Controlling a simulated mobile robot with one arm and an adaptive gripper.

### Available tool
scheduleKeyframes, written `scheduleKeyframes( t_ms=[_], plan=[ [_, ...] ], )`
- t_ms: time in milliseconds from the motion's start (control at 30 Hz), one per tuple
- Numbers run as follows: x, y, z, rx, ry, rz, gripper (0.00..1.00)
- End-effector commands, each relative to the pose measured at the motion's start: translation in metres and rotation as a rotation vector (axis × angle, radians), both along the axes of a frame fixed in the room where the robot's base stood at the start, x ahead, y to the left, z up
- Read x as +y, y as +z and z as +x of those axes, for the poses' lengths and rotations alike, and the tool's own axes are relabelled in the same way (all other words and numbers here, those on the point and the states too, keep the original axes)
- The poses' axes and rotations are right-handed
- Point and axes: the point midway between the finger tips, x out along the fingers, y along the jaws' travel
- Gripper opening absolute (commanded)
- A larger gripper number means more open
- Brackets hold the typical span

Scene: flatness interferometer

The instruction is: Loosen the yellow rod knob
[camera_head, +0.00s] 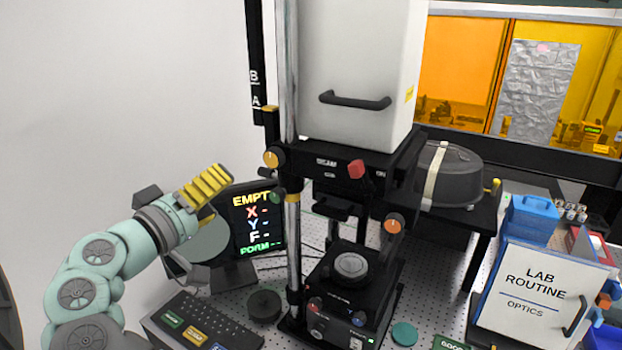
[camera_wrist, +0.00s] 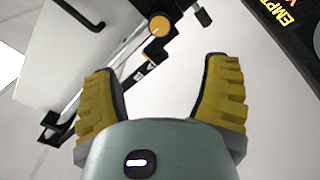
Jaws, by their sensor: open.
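The yellow rod knob (camera_head: 272,158) is a round amber knob with a pale line on its face. It sits on the left chrome column of the interferometer, below the tall white housing. It also shows in the wrist view (camera_wrist: 160,25), beyond the gap between my fingers. My gripper (camera_head: 216,197) is left of the column and lower than the knob, with clear space between them. Its yellow ribbed fingers are spread and empty in the wrist view (camera_wrist: 163,68).
A monitor (camera_head: 258,220) reading "EMPT" stands behind my gripper, with a keyboard (camera_head: 200,325) below. A red knob (camera_head: 356,169) and an orange knob (camera_head: 394,224) sit further right on the instrument. The white housing (camera_head: 350,60) overhangs the stage. Open wall space lies above my gripper.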

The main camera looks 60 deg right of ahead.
Motion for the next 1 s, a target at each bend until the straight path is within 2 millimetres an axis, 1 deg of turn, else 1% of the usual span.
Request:
scheduleKeyframes(
  t_ms=[167,500,1000],
  plan=[
    [-0.012,0.004,-0.003,0.000,-0.016,0.001,0.75],
    [-0.053,0.004,0.000,0.001,-0.014,0.004,0.75],
    [-0.105,0.004,0.005,0.000,-0.011,0.003,0.75]
  ],
)
